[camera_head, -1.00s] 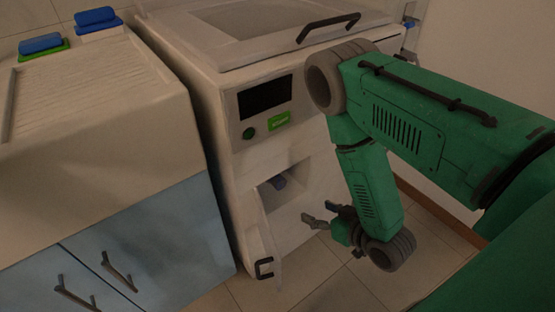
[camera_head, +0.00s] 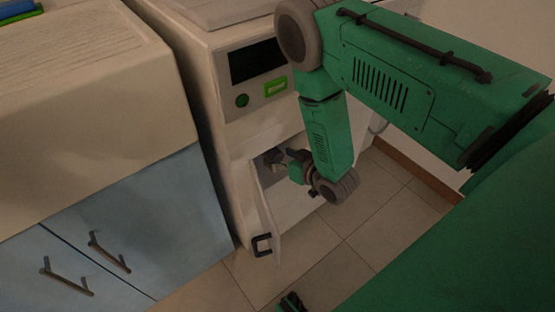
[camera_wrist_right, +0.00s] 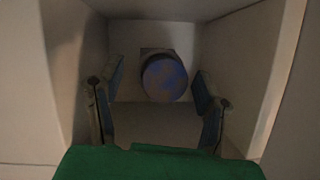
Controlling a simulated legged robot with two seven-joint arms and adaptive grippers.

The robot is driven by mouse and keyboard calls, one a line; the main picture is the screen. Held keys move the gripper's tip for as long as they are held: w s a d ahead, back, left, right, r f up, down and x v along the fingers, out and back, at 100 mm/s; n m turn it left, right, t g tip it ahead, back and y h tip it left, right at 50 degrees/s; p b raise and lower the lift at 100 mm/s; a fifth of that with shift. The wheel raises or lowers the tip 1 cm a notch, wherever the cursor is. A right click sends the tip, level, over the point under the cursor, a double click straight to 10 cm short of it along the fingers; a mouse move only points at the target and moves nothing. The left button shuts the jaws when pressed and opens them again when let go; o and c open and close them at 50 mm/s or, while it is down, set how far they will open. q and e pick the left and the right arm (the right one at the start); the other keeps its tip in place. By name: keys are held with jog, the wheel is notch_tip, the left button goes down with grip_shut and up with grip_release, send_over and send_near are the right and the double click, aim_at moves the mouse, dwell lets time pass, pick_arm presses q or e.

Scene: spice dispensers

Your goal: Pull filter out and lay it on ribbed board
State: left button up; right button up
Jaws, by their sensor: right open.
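The filter shows in the right wrist view as a round bluish-purple end (camera_wrist_right: 164,78) on the back wall of a recess. My right gripper (camera_wrist_right: 158,92) is open, its two fingers on either side of the filter and apart from it. In the head view my right gripper (camera_head: 276,160) is at the mouth of the recess in the white machine (camera_head: 222,140) and hides the filter. The ribbed board (camera_head: 60,48) is on the counter top at the upper left, with nothing on its visible part. A small dark and green piece, possibly my left gripper (camera_head: 291,302), shows at the bottom edge.
The machine's small door (camera_head: 268,215) stands open below and left of my right gripper, with a black handle. Recess walls are close on both sides. A blue-fronted cabinet (camera_head: 150,225) is at the left. Blue and green sponges (camera_head: 18,10) lie at the top left.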

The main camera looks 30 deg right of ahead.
pick_arm(q)
jog(key=shift+a+f, duration=0.3)
jog(key=shift+a, duration=0.05)
pick_arm(e)
jog(key=shift+w+a+f, duration=0.1)
jog(key=shift+w+a, duration=0.3)
jog(key=shift+w, duration=0.2)
jog(key=shift+d, duration=0.2)
jog(key=c, duration=1.3)
pick_arm(q)
jog(key=shift+d, duration=0.2)
pick_arm(e)
jog(key=shift+o, duration=0.8)
grip_shut()
pick_arm(q)
jog(key=shift+a, duration=0.1)
pick_arm(e)
jog(key=shift+s, duration=0.1)
pick_arm(q)
jog(key=shift+r+p, duration=1.5)
jog(key=shift+r, duration=0.1)
pick_arm(e)
jog(key=s, duration=0.8)
jog(key=shift+s+d, duration=0.15)
jog(key=shift+d, duration=0.1)
